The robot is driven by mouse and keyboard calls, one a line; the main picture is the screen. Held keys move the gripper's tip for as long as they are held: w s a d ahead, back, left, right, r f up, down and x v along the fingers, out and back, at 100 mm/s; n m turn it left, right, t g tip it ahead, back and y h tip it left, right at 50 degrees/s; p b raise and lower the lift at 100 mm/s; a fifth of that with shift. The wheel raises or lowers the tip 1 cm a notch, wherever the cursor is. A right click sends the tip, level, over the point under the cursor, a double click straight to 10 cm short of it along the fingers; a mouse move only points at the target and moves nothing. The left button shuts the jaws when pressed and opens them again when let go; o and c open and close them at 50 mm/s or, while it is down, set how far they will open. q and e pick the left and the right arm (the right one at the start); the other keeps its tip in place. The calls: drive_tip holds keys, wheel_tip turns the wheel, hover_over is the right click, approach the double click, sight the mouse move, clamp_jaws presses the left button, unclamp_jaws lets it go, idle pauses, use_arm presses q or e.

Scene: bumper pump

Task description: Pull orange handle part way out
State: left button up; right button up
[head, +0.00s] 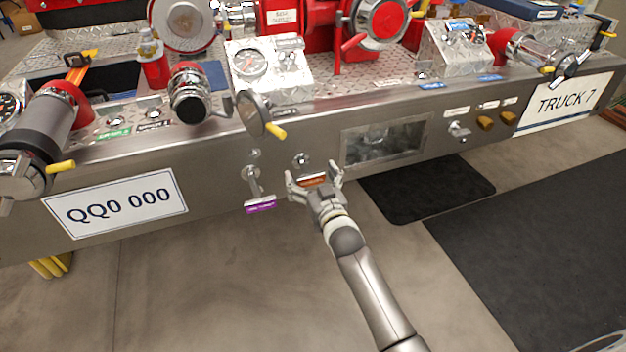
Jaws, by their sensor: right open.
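The orange handle (313,181) is on the front face of the steel bumper, below a round metal fitting. My right gripper (314,180) is at the handle, with its fingers spread to either side of it. The gripper is open, and I cannot tell whether a finger touches the handle. The gripper partly hides the handle and its rod. My left gripper is not in view.
A purple handle (261,205) sticks out just left of the orange one. A recessed window (386,143) is to the right. A capped outlet with a yellow lever (276,132) hangs above. Open floor (230,290) lies in front of the bumper.

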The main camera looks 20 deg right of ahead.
drive_tip(key=s, duration=1.2)
drive_tip(key=shift+d, duration=0.2)
